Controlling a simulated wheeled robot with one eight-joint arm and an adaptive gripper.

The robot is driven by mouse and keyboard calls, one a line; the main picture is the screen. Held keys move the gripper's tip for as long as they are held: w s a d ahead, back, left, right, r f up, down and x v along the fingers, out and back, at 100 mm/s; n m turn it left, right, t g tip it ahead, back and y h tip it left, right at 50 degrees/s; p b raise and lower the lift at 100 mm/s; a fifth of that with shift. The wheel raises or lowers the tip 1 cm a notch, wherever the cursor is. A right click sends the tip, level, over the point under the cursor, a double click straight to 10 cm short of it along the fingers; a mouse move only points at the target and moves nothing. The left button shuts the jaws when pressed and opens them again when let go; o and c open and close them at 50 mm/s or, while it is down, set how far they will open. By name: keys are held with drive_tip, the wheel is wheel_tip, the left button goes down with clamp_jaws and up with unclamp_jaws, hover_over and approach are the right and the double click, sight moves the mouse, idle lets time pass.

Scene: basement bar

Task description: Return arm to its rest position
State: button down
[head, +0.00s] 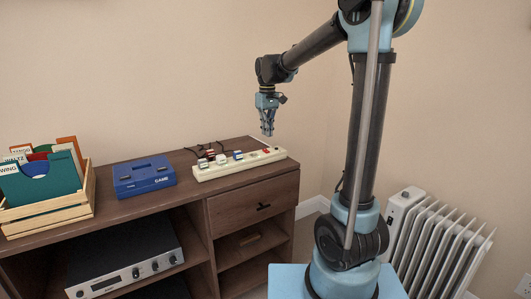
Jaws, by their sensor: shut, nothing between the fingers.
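My gripper (267,130) points downward at the end of my raised arm, above the right end of a brown wooden cabinet. Its fingers are shut with nothing visible between them. It hangs apart from the cabinet top and everything on it. Just below and in front of it, a cream power strip (240,166) with several plugs in it and a red switch near its right end lies on the cabinet top. My arm rises on the right of the picture, bends near the top edge and reaches left.
On the cabinet (120,212) stand a blue game console (144,176) and a wooden crate (50,214) of record sleeves. A silver-fronted amplifier (126,272) sits on a shelf below. A white radiator (440,245) stands at right near my arm. The wall is behind.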

drive_tip(key=s+d+f+m+t, duration=0.1)
drive_tip(key=s+d+f+m, duration=0.2)
drive_tip(key=s+d, duration=1.3)
drive_tip(key=s+d+f+m+t, duration=0.1)
drive_tip(key=s+d+f+m, duration=0.2)
drive_tip(key=s+f, duration=1)
drive_tip(key=s+d, duration=0.2)
drive_tip(key=shift+s+d+m, duration=0.15)
drive_tip(key=shift+s+m, duration=0.15)
drive_tip(key=shift+s, duration=0.1)
drive_tip(key=shift+w+f, duration=0.25)
drive_tip(key=shift+w, duration=0.2)
